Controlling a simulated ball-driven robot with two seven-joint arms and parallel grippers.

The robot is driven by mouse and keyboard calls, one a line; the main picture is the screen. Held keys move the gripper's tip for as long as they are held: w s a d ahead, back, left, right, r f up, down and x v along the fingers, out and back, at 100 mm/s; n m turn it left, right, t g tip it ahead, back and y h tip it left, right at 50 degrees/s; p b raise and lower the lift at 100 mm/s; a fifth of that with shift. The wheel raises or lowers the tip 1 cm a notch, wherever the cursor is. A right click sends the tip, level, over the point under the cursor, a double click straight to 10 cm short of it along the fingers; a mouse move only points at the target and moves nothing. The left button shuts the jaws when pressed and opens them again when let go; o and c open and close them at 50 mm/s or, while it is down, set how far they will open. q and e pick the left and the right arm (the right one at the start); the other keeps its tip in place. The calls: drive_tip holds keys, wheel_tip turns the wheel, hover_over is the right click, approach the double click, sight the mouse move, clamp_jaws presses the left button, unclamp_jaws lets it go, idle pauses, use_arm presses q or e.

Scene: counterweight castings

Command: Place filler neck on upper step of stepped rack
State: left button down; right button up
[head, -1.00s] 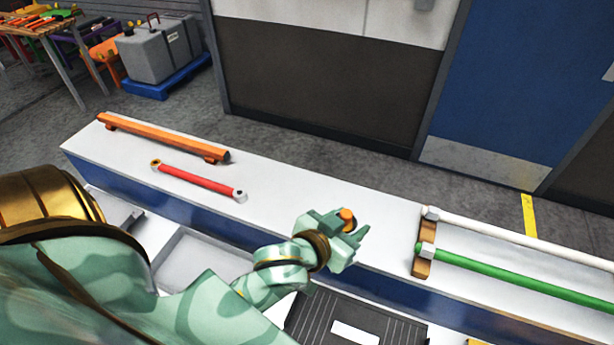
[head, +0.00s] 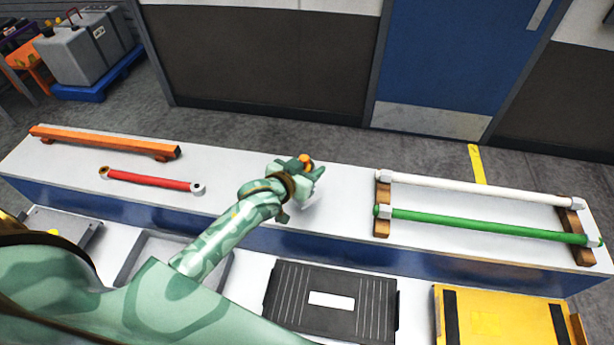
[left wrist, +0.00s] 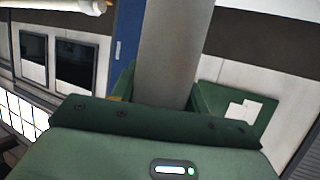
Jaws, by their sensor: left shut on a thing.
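The filler neck seems to be the grey cylinder in my left gripper (head: 304,177); its orange end (head: 306,159) shows above the fingers in the head view. In the left wrist view the grey cylinder (left wrist: 168,50) stands between the two green fingers, which are shut on it. My left gripper is over the long white counter, between a red bar and the rack. The stepped rack appears to be the pair of brown wooden supports (head: 382,194) at the right, bearing a white bar (head: 470,186) behind a green bar (head: 480,222). My right gripper is not in view.
An orange bar (head: 100,142) and the red bar (head: 150,181) lie on the counter (head: 240,160) at the left. In front, lower down, are a grey tray (head: 130,262), a black ribbed case (head: 285,300) and a yellow case (head: 500,322).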

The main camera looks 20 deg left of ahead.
sight(316, 197)
use_arm(q)
drive_tip(key=shift+w+a+f, duration=0.3)
drive_tip(key=shift+w+f, duration=0.15)
drive_tip(key=shift+f, duration=0.1)
wheel_tip(316, 197, down, 3)
drive_tip(key=shift+f+b, duration=0.1)
drive_tip(key=shift+b, duration=0.35)
drive_tip(key=shift+f, duration=0.1)
drive_tip(key=c, duration=0.7)
unclamp_jaws()
